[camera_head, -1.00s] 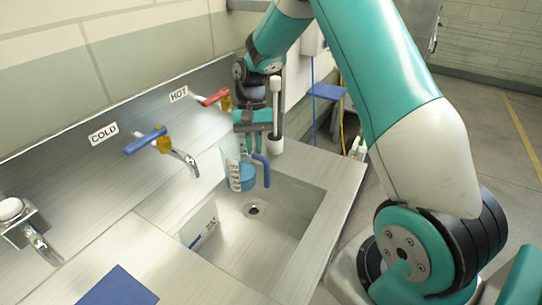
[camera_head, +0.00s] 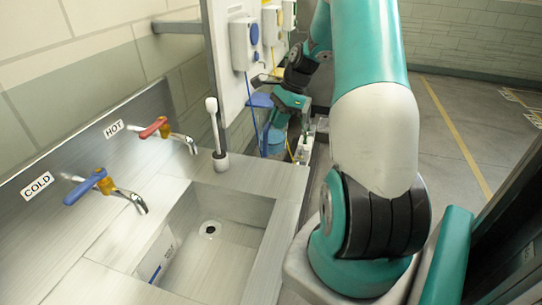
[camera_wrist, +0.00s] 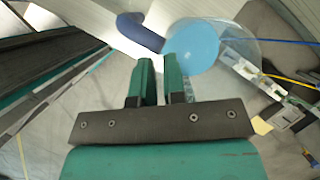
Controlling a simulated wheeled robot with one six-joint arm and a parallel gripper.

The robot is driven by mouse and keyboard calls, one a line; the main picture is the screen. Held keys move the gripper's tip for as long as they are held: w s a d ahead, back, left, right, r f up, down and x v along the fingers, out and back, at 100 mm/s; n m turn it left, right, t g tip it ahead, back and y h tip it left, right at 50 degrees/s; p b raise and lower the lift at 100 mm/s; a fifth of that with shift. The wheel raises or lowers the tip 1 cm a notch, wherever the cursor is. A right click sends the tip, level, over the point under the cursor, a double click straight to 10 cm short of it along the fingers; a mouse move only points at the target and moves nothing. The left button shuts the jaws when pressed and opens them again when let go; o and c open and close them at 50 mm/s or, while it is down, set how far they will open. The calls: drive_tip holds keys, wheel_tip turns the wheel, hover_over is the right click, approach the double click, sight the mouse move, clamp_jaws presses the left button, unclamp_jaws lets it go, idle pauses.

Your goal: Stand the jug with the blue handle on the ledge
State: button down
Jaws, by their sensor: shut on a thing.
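My gripper (camera_head: 293,106) is shut on the clear jug (camera_head: 276,138), out beyond the far end of the sink counter in the head view. The jug holds blue liquid and hangs below the gripper, small and partly hidden. In the wrist view the jug (camera_wrist: 234,42) is just past the fingers (camera_wrist: 162,72), with its blue handle (camera_wrist: 140,32) to the left. The exact grip point is unclear. Whether the jug touches anything there cannot be told.
A steel sink (camera_head: 215,235) with cold (camera_head: 95,187) and hot (camera_head: 160,128) taps is at left. A white upright stick (camera_head: 214,125) stands at the counter's far corner. Dispensers (camera_head: 245,42) hang on the wall panel; hoses hang below. Open floor (camera_head: 460,125) lies at right.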

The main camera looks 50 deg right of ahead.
sight(281, 148)
wheel_tip(281, 148, down, 13)
drive_tip(key=p, duration=0.3)
drive_tip(key=shift+r, duration=0.1)
drive_tip(key=c, duration=1.2)
unclamp_jaws()
